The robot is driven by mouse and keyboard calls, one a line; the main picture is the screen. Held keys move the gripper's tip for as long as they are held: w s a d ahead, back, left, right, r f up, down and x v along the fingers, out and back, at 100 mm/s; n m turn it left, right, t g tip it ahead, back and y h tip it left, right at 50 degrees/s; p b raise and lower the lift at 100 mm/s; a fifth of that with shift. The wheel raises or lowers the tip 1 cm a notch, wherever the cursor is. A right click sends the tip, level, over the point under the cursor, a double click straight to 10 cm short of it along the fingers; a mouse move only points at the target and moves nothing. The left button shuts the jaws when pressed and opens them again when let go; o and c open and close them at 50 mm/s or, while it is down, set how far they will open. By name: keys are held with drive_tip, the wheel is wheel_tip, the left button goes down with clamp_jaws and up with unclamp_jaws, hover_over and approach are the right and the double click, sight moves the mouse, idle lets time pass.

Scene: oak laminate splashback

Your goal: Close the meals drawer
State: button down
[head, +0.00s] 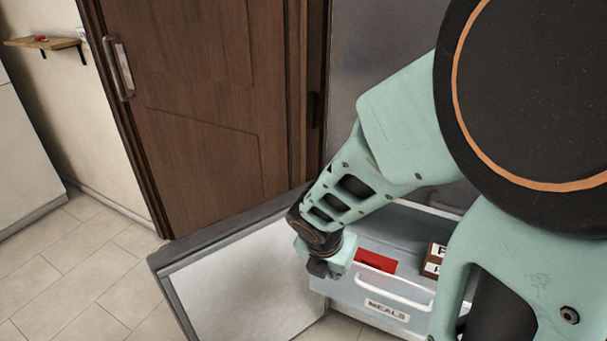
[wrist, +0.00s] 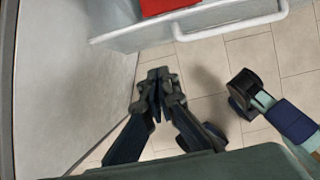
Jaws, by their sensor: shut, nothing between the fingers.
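The meals drawer (head: 345,287) is a pale grey-blue bin with a white bar handle (head: 395,297) and a MEALS label (head: 387,311) on its front. It is pulled out, with its inside showing from above. My gripper (head: 322,268) is at the drawer's left end in the head view, partly hiding it. In the wrist view the drawer's front (wrist: 130,38) and handle (wrist: 235,30) run along the top. My gripper (wrist: 158,82) is shut and empty, outside the drawer front and apart from it. My arm hides the drawer's right part.
A red item (head: 376,261) and a brown box (head: 434,260) are in the drawer. The open appliance door (head: 240,285) stands left of my gripper, close by; its pale inner panel fills the left of the wrist view (wrist: 60,80). Tiled floor (head: 75,265) is clear farther left.

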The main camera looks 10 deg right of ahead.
drive_tip(key=w+d+f+b, duration=0.2)
drive_tip(key=w+d+f, duration=0.1)
drive_tip(key=w+f, duration=0.2)
drive_tip(key=shift+d+f+b, duration=0.3)
drive_tip(key=shift+f+b, duration=0.05)
drive_tip(key=shift+w, duration=0.2)
drive_tip(key=w+d+p, duration=0.8)
drive_tip(key=w+p, duration=0.2)
drive_tip(key=w, duration=0.2)
drive_tip(key=shift+d, duration=0.15)
